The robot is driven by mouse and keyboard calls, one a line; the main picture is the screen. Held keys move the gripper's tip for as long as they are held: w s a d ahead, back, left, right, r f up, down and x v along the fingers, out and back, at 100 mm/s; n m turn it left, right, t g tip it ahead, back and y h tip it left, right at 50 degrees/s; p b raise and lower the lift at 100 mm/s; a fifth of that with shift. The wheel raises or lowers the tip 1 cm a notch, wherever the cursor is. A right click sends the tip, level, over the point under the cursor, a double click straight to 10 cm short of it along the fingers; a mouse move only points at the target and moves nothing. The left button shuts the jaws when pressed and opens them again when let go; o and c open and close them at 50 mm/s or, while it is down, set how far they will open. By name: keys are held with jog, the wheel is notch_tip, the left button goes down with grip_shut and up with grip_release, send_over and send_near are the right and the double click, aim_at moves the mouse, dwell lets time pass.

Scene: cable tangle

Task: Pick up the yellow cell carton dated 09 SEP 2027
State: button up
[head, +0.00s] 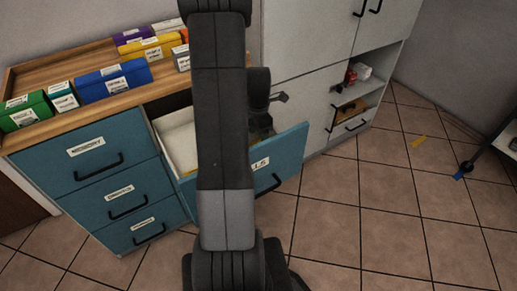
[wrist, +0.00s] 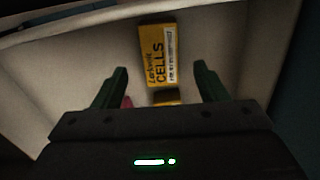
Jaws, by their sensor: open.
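A yellow carton (wrist: 158,54) marked "CELLS" lies in a pale drawer in the wrist view, with a white label strip on its right side. The print on that strip is too small to read a date. Part of a second yellow thing (wrist: 166,97) shows just nearer, mostly hidden by my gripper. My gripper (wrist: 160,78) is open, with its two dark green fingers on either side of the carton's near end; I cannot tell its height above it.
The open drawer (head: 176,138) has a teal front (head: 291,154); its pale walls stand close around my gripper. A pinkish thing (wrist: 127,102) shows by the left finger. Several coloured boxes, including a blue one (head: 112,82), stand on the wooden counter (head: 75,112). Tiled floor (head: 330,215) is open at right.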

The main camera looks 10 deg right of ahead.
notch_tip(320, 180, down, 4)
jog(key=shift+f, duration=0.1)
jog(key=c, duration=1.1)
